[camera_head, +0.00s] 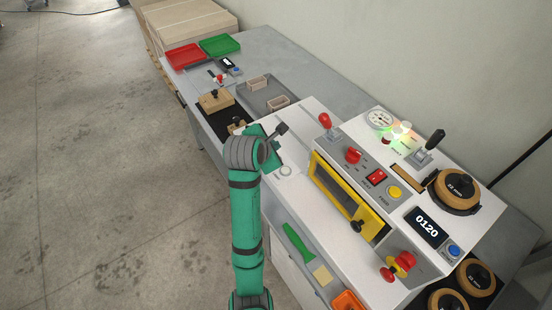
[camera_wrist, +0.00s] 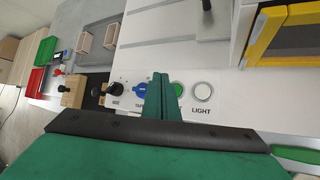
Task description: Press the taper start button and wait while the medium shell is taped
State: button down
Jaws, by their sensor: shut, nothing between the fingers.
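My gripper (camera_wrist: 160,97) is shut and empty in the wrist view, its green fingers over a row of controls on the white machine front. The fingers cover part of a green button (camera_wrist: 178,90) and its label. A blue control (camera_wrist: 139,87) with a partly hidden label shows just left of the fingers, and a white button (camera_wrist: 202,91) marked LIGHT is to the right. I cannot tell whether the fingertips touch the panel. Small tan open shells (camera_head: 278,102) stand on a grey tray (camera_head: 262,108); I cannot tell which is medium.
A yellow-framed window (camera_head: 345,197) with a black knob fronts the machine at right. A red emergency knob (camera_head: 398,266), a display (camera_head: 427,226) reading 0120 and tape rolls (camera_head: 455,189) are farther right. Red (camera_head: 184,56) and green (camera_head: 219,45) trays lie behind.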

jog(key=shift+f, duration=1.7)
jog(key=shift+f, duration=0.15)
dwell(0.7)
jog(key=shift+f, duration=0.25)
jog(key=shift+f, duration=0.45)
dwell(1.0)
jog(key=shift+r, duration=0.85)
jog(key=shift+r, duration=0.1)
jog(key=shift+w+r, duration=0.1)
jog(key=shift+r, duration=2.3)
